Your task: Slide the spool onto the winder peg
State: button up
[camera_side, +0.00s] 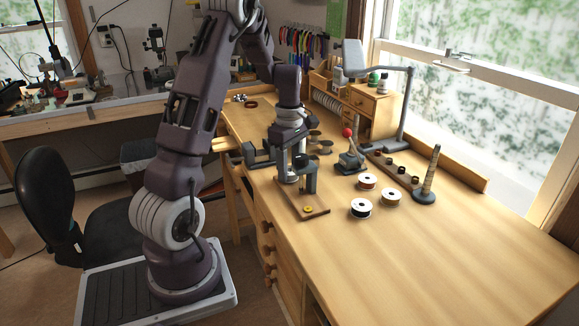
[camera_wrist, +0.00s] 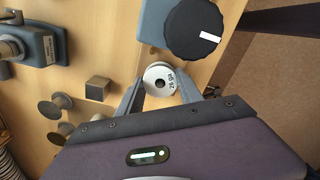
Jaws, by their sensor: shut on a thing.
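A small spool with a white printed face (camera_wrist: 160,80) sits between the fingertips of my gripper (camera_wrist: 158,92), which is shut on it. In the side view my gripper (camera_side: 292,178) points down beside the grey winder (camera_side: 309,172), which stands on a wooden base board (camera_side: 316,212). The wrist view shows the winder's grey housing (camera_wrist: 153,18) with a black knob that has a white mark, just above the spool. The spool is close to the housing. The peg is not clearly visible, and I cannot tell whether the spool is around it.
A grey tapered post (camera_side: 429,175), a red-knobbed lever device (camera_side: 349,158) and dark round discs (camera_side: 315,136) stand nearby. The bench's right front is clear.

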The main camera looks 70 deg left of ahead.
jog(key=o, duration=1.5)
jog(key=shift+c, duration=0.2)
notch_tip(320, 180, up, 7)
jog(key=shift+r, duration=0.1)
